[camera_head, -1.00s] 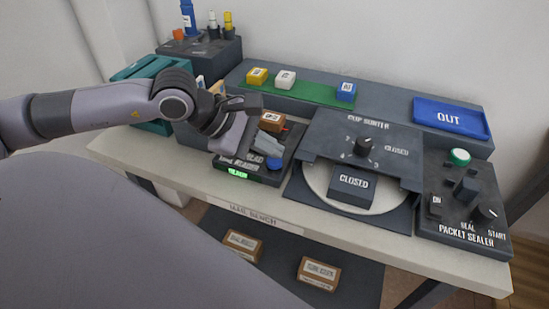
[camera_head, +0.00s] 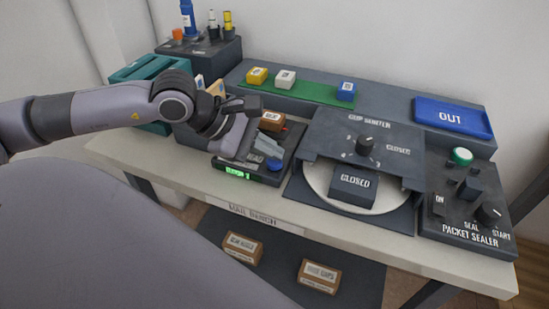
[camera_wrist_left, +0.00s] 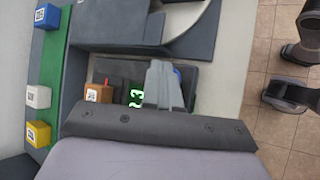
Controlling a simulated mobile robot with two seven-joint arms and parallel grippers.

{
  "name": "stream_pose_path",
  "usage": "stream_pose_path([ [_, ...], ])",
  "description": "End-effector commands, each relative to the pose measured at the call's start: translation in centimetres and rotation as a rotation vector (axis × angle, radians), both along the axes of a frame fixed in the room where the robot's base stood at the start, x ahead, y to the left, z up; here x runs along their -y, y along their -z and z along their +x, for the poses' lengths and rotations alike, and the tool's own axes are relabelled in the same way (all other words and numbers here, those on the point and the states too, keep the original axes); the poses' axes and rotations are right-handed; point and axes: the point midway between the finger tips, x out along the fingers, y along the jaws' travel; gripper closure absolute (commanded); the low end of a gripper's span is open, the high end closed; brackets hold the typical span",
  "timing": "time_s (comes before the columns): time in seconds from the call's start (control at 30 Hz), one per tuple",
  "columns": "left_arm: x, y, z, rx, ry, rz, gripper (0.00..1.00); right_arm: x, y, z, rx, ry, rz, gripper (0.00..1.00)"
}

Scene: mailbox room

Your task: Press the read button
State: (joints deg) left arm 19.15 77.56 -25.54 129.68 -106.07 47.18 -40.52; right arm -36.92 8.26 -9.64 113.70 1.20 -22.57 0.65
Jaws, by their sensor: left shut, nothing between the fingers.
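The reader is a dark box (camera_head: 285,153) on the bench, with a green-lit display (camera_head: 237,172) on its front and a blue button (camera_head: 274,164) near its front right corner. A brown cube (camera_head: 271,121) sits at its back. My left gripper (camera_head: 268,146) is shut and empty, pointing down over the reader, close behind the button. In the left wrist view the gripper's fingers (camera_wrist_left: 163,86) partly cover the blue button (camera_wrist_left: 177,73), with green characters (camera_wrist_left: 136,97) beside them. Whether the fingertips touch the button I cannot tell. The reader's label is partly hidden.
The packet sealer (camera_head: 465,215) is farther right. Yellow, white and blue cubes lie on a green strip (camera_head: 310,93) behind. A teal bin (camera_head: 150,68) is at the left.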

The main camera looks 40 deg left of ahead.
Motion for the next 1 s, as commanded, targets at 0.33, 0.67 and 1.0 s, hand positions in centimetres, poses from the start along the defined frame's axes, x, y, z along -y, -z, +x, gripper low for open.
stream_pose_path([
  [0.33,0.0,0.2,0.0,-0.003,-0.001,0.001,1.0,0.0,0.2,0.0,0.0,0.001,-0.001,0.18],
  [0.67,0.0,-0.5,0.0,-0.002,0.0,0.0,1.0,0.0,-0.1,0.0,-0.001,0.001,0.001,0.18],
  [1.0,0.0,-1.6,0.0,-0.002,0.001,0.001,1.0,0.0,-0.4,0.0,-0.001,0.001,0.001,0.18],
])
